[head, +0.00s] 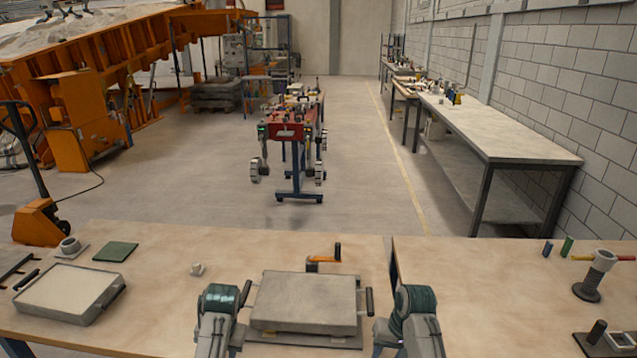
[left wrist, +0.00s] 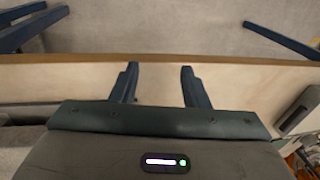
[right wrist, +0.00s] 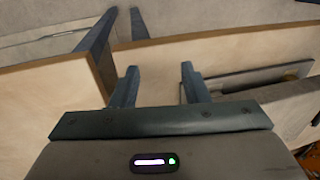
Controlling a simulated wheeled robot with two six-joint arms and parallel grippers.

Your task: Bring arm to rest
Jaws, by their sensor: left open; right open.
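My left arm (head: 220,310) and my right arm (head: 410,312) reach in from the bottom of the head view, on either side of a grey flat-topped box (head: 303,298). The fingers are hidden in the head view. In the left wrist view my left gripper (left wrist: 159,84) is open and empty, with bare table between its fingers. In the right wrist view my right gripper (right wrist: 161,85) is open and empty, with pale table surface between its fingers. Neither gripper touches an object that I can make out.
The grey box has side handles; an orange-handled crank (head: 324,257) is behind it. A flanged cylinder (head: 598,272) stands right.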

